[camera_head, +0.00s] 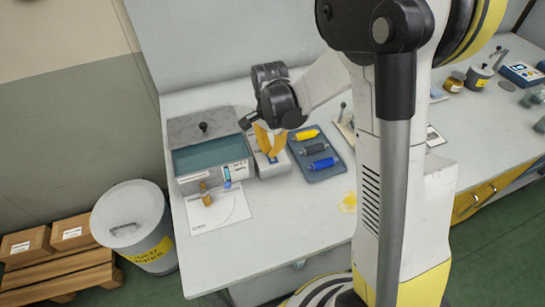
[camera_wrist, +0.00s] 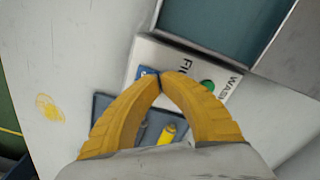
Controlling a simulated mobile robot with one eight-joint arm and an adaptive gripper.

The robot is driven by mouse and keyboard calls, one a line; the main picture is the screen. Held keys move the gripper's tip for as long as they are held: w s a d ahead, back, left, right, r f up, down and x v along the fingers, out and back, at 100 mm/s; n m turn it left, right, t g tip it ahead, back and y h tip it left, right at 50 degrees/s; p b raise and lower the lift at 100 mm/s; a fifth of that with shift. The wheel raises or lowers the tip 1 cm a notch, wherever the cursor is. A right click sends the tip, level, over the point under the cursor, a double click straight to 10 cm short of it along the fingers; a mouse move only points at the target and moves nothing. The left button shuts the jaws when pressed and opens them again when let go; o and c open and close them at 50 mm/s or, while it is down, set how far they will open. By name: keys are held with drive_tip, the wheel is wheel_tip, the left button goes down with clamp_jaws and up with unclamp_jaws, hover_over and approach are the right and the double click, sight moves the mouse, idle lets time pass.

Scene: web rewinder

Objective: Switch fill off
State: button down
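My gripper (camera_wrist: 161,75) has yellow fingers whose tips meet, with nothing visible between them. In the wrist view it is over a white control box (camera_wrist: 140,55) marked "FI…" and "WASH". A blue patch (camera_wrist: 146,72) shows beside the left fingertip and a green round button (camera_wrist: 208,86) beside the right finger. The fingertips cover part of the panel, so I cannot see a fill switch or whether they touch it. In the head view my gripper (camera_head: 267,150) is at the same control box (camera_head: 272,167), which stands right of the teal-walled wash basin (camera_head: 212,156).
A blue tray (camera_head: 335,172) with yellow, dark and blue rollers lies right of the control box. A white sheet (camera_head: 218,211) and small brown pieces are in front of the basin. A grey bin (camera_head: 130,215) stands left of the table. The table's front middle is mostly clear.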

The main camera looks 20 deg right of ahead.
drive_tip(key=shift+r+p, duration=2.45)
drive_tip(key=shift+r, duration=1)
drive_tip(key=s+r+n+t, duration=0.7)
drive_tip(key=s+r+n, duration=0.5)
drive_tip(key=s+r, duration=0.3)
drive_tip(key=shift+s, duration=0.75)
